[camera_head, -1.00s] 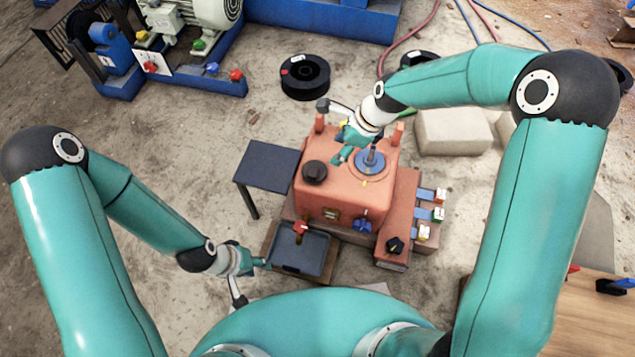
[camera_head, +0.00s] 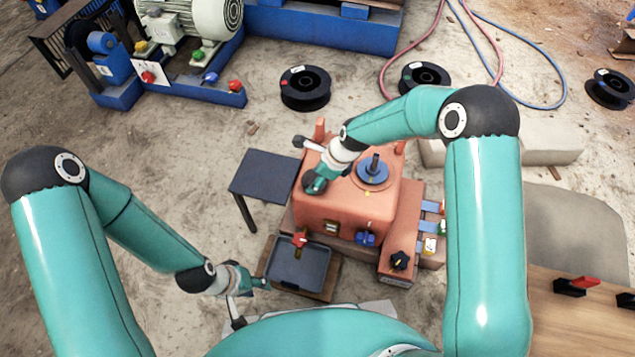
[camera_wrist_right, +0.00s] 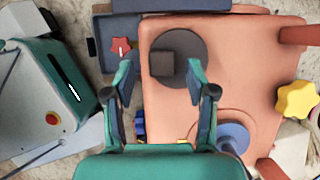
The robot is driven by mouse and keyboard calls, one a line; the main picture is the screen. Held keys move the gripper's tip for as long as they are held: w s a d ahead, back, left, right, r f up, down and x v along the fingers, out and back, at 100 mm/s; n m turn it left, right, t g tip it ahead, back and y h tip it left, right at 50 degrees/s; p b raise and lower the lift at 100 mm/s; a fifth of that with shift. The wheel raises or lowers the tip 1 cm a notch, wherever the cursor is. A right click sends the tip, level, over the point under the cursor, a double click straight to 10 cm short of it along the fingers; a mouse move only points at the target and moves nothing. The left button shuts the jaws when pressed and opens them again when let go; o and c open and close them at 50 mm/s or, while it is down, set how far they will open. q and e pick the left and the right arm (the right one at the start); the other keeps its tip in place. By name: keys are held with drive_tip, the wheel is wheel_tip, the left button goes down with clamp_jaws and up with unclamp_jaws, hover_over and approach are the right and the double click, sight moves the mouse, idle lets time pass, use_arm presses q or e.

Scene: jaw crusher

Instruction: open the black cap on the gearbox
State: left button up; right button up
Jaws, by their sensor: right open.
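The orange-red gearbox (camera_head: 345,208) stands in the middle of the head view. Its black cap (camera_wrist_right: 188,43) shows in the right wrist view as a dark round disc with a raised square grip on the gearbox top. In the head view my right gripper (camera_head: 316,184) is over the cap and hides most of it. In the right wrist view my right gripper (camera_wrist_right: 160,78) is open, with one finger on each side of the square grip and gaps between. My left gripper (camera_head: 258,283) is low beside the dark tray; its jaws are too small to read.
The dark tray (camera_head: 275,272) with a red tap above it lies before the gearbox. A dark side table (camera_head: 266,173) stands left of it. A blue round fitting (camera_head: 372,170) is on the gearbox top, right of my right gripper. Black spools (camera_head: 305,88) lie behind.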

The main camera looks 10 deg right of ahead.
drive_tip(key=shift+x, duration=0.95)
drive_tip(key=shift+r, duration=0.1)
drive_tip(key=shift+s, duration=0.1)
clamp_jaws()
